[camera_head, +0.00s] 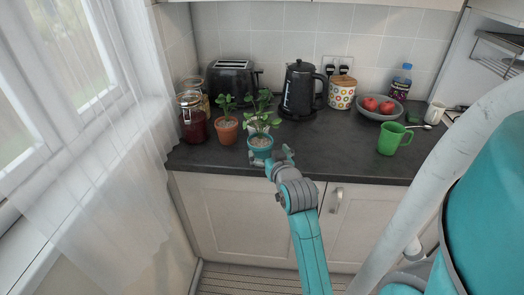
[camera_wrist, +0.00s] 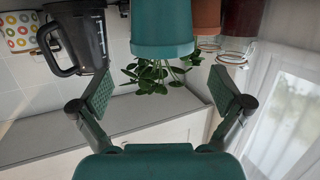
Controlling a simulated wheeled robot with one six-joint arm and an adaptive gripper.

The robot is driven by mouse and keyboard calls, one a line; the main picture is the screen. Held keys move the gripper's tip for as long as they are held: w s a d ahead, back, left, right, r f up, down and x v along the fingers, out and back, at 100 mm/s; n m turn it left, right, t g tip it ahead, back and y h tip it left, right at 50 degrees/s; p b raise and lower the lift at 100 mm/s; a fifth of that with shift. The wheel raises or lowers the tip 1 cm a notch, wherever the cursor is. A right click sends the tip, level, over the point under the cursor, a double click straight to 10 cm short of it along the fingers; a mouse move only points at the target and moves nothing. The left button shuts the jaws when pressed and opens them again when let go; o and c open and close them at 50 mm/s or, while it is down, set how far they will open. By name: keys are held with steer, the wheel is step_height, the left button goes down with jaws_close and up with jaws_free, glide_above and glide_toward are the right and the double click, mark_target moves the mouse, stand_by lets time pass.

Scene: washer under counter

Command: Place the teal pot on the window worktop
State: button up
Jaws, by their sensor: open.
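The teal pot (camera_head: 260,147), with a small leafy green plant in pale gravel, stands upright near the front edge of the dark worktop (camera_head: 340,155), by the curtained window. My gripper (camera_head: 283,157) is open and empty, close to the pot's front right side. The wrist view is upside down. There the teal pot (camera_wrist: 162,34) is at top centre, beyond my open gripper (camera_wrist: 163,92), with its leaves hanging toward the space between the fingers. No finger visibly touches the pot. I cannot tell the exact gap.
A terracotta pot (camera_head: 227,129) with a plant stands just left. A black kettle (camera_head: 299,90), toaster (camera_head: 232,82), dotted canister (camera_head: 342,92), fruit bowl (camera_head: 378,108) and green mug (camera_head: 393,138) occupy the worktop. Bare worktop lies between kettle and mug.

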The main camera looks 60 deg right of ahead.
mark_target(258, 137)
steer(key=x, duration=0.8)
steer(key=shift+w+a+f, duration=0.1)
steer(key=shift+f, duration=0.1)
